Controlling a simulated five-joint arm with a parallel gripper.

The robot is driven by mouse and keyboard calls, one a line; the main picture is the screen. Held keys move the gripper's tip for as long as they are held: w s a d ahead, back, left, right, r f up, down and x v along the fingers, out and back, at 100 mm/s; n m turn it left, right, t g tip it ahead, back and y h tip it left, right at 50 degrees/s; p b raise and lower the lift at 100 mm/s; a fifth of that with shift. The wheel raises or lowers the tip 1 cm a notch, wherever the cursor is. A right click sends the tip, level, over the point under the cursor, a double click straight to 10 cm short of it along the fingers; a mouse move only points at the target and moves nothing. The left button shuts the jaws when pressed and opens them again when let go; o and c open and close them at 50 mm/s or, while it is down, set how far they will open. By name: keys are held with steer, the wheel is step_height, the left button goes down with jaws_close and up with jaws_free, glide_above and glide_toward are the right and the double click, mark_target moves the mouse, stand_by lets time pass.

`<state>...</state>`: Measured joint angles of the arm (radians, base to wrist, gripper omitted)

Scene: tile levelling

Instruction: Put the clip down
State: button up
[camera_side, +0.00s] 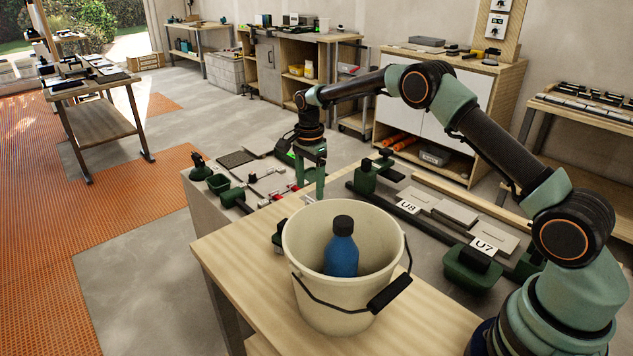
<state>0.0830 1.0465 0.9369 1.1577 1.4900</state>
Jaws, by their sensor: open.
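My gripper (310,191) points straight down over the far part of the work surface, just behind the bucket as seen here. Its green fingers are apart, and I see nothing held between them. Small red parts (296,187) lie beside the fingers on the left, among grey tiles and thin pale pieces. They are too small to tell whether one is the clip. The bucket's rim is close below the fingertips in the picture, so the surface right under them is partly hidden.
A cream bucket (307,282) with a blue bottle (342,254) inside stands on the wooden table (238,262) in front. Green holders and a dark rail lie right, near labels U8 (408,207) and U7 (484,246). More green fixtures (219,183) stand left.

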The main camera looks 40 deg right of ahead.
steer(key=s+a+r+n+t, duration=0.1)
steer(key=s+r+n, duration=0.1)
steer(key=r, duration=0.5)
steer(key=s+r+n, duration=0.2)
steer(key=r, duration=0.6)
steer(key=s+a+r+n+t, duration=0.2)
steer(key=s+r+n, duration=0.3)
steer(key=s+r, duration=0.15)
steer(key=s+a+f+n+t, duration=0.1)
steer(key=s+n, duration=0.3)
steer(key=s, duration=0.4)
steer(key=s+f+n+t, duration=0.1)
steer(key=s+n, duration=0.4)
steer(key=s, duration=0.4)
steer(key=shift+a+f+t, duration=0.25)
steer(key=shift+a+t, duration=0.05)
steer(key=shift+a, duration=0.05)
